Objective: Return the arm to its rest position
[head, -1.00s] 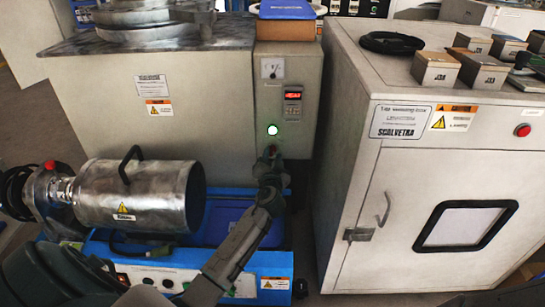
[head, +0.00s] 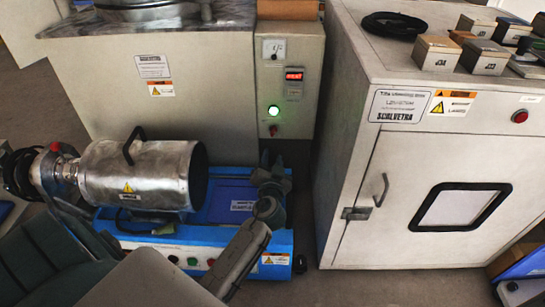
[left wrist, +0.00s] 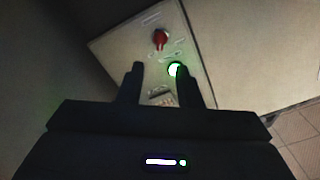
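My left gripper (head: 270,170) is over the right end of the blue-based machine, in front of and below the beige machine's control panel (head: 290,80). Its two fingers are apart with nothing between them, as the left wrist view (left wrist: 160,85) also shows. The arm reaches it from the lower left, bent at the elbow. The gripper appears clear of both controls. My right gripper is not in view.
A metal cylinder (head: 138,173) with a handle lies on the blue-based machine (head: 195,248) to the left. A white cabinet (head: 390,150) with a windowed door stands at the right, with small boxes (head: 437,53) and a black coil (head: 394,24) on top.

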